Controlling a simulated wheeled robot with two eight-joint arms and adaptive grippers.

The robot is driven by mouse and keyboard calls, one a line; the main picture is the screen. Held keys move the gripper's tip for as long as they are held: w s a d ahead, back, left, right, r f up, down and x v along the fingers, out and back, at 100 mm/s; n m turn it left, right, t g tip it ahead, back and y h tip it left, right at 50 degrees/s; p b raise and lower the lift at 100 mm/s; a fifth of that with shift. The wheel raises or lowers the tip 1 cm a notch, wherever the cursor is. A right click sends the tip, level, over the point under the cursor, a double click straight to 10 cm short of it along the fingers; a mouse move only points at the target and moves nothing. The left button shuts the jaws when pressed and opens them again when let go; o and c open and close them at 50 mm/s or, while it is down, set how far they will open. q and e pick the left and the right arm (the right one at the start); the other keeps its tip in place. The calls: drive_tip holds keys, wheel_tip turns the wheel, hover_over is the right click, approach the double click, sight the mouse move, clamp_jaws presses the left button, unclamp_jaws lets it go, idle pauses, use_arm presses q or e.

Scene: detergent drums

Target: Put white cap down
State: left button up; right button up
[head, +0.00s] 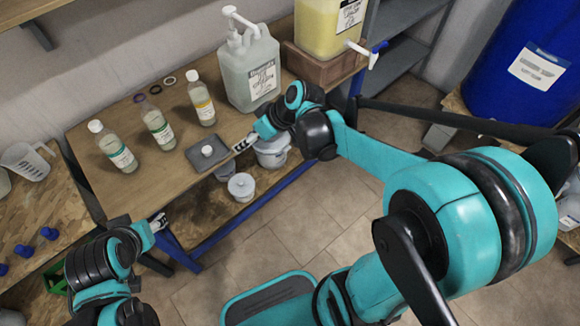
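A small white cap (207,151) sits on a square dark grey tray (218,158) on the wooden table (148,193). My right gripper (241,146) is just right of the tray, at the table's front edge, apart from the cap. Its fingers are too small to show whether they are open. My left gripper (158,222) is low at the table's front left corner, away from the cap. Its finger opening is not clear either.
Several small rings (155,89) lie at the back. A large pump jug (249,75) and a yellow container with a tap (326,25) stand to the right. White tubs (241,187) sit below the table edge. Blue caps (49,233) and a measuring jug (28,163) are on the left board.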

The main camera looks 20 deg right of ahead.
drive_tip(key=s+d+r+m+t+h, duration=0.1)
drive_tip(key=s+d+m+h, duration=0.2)
drive_tip(key=s, duration=0.4)
drive_tip(key=s+d+r+m+t+h, duration=0.1)
drive_tip(key=s+d+m+h, duration=0.1)
drive_tip(key=s, duration=0.5)
drive_tip(key=shift+s+d+m+h, duration=0.25)
drive_tip(key=shift+d+m+h, duration=0.15)
drive_tip(key=shift+d+m, duration=0.15)
